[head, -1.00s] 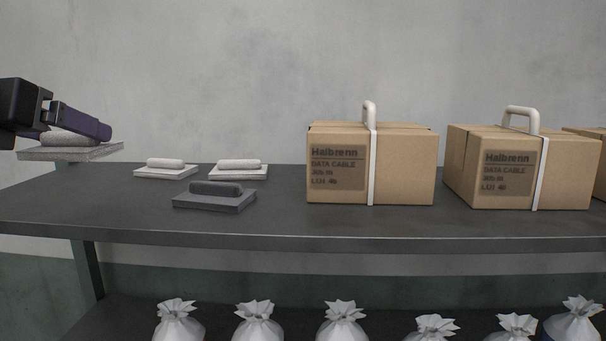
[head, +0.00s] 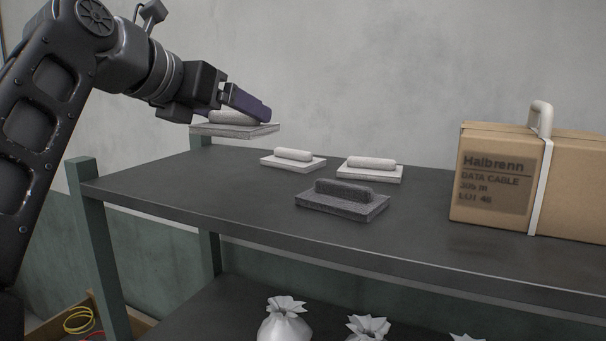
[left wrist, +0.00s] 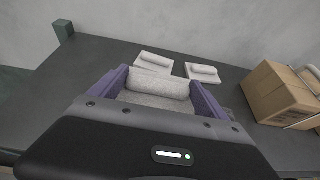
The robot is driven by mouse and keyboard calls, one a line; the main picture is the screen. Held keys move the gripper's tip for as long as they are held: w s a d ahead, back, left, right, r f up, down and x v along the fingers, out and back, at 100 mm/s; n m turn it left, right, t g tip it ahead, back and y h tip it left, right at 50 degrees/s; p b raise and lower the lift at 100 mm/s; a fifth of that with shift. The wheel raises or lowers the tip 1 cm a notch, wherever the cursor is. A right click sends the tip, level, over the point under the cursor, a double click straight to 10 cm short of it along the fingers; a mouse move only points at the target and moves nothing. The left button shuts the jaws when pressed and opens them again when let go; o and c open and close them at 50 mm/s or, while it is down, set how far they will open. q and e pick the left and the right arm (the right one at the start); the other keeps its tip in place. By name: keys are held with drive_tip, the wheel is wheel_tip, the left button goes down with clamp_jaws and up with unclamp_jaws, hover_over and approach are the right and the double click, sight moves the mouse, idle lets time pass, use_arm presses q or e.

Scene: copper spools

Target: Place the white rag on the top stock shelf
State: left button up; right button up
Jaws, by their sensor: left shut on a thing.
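My left gripper (head: 246,103) is shut on the white rag (head: 222,130), a pale flat pad with a rolled ridge on top. The purple fingers grip the ridge, and the rag hangs level above the back left part of the top stock shelf (head: 160,190), apart from it. In the left wrist view the rag (left wrist: 160,100) sits between the two fingers (left wrist: 160,88). Two similar white rags (head: 293,161) (head: 370,170) and one dark grey rag (head: 342,203) lie on the shelf. My right gripper is not in view.
A cardboard box (head: 495,180) labelled Halbrenn, with a white handle, stands at the right of the shelf. White tied bags (head: 285,322) stand on the lower shelf. A green post (head: 98,250) rises at the left corner. The shelf's left end is clear.

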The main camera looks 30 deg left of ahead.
use_arm(q)
hover_over(234, 196)
drive_tip(key=shift+f, duration=3.05)
drive_tip(key=shift+f, duration=0.2)
wheel_tip(234, 196, down, 3)
drive_tip(key=shift+f, duration=0.2)
drive_tip(key=shift+f, duration=0.15)
drive_tip(key=o, duration=1.3)
